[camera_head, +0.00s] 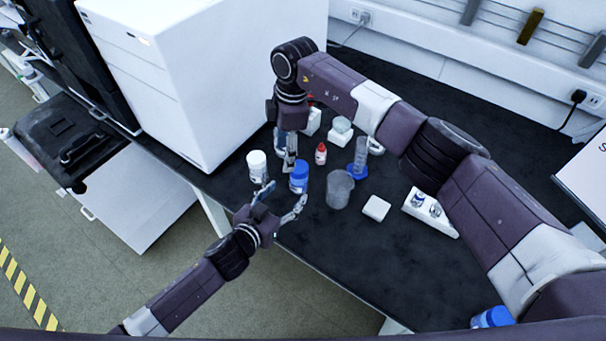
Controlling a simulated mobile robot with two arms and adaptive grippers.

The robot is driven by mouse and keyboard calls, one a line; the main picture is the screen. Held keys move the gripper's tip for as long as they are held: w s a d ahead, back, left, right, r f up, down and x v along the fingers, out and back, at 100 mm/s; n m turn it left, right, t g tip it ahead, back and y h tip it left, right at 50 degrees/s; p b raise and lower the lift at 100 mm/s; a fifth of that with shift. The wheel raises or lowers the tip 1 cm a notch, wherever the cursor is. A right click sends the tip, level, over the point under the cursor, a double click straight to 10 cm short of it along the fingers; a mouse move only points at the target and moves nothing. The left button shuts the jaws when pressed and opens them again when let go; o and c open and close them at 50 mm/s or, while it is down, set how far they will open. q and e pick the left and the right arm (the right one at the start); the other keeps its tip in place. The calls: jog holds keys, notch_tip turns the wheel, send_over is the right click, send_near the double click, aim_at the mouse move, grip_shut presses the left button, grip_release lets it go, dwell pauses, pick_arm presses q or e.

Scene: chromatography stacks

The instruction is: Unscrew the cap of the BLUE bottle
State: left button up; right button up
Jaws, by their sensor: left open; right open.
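The blue bottle (299,179) stands upright near the front edge of the dark bench, with its blue cap on top. My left gripper (286,191) is open, low at the bench's front edge. Its two fingers reach toward the front of the blue bottle, one to each side; I cannot tell whether they touch it. My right gripper (290,163) comes down from above, just behind and left of the bottle. Its fingers point down, open, with nothing visible between them; they are small and partly overlapped.
A white bottle (257,164) stands left of the blue one. A small red-capped bottle (321,154), a grey beaker (340,188), a blue-based cylinder (359,162) and a white block (376,208) stand to the right. A large white instrument (190,80) rises at the left.

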aim_at(299, 166)
pick_arm(q)
jog(key=shift+w+d, duration=0.2)
pick_arm(e)
jog(key=d, duration=0.1)
jog(key=d+h, duration=0.1)
jog(key=w+d+r, duration=0.1)
jog(key=shift+d+r+m, duration=0.1)
jog(key=shift+d+m, duration=0.05)
jog(key=shift+m, duration=0.25)
pick_arm(q)
jog(key=shift+w+d+f, duration=0.2)
jog(key=shift+w+d, duration=0.05)
jog(key=shift+w, duration=0.2)
pick_arm(e)
jog(key=shift+s, duration=0.1)
pick_arm(q)
jog(key=shift+x, duration=3.2)
jog(key=shift+d, duration=0.1)
grip_shut()
pick_arm(e)
jog(key=m, duration=0.3)
jog(key=shift+m, duration=0.7)
jog(key=shift+f, duration=4)
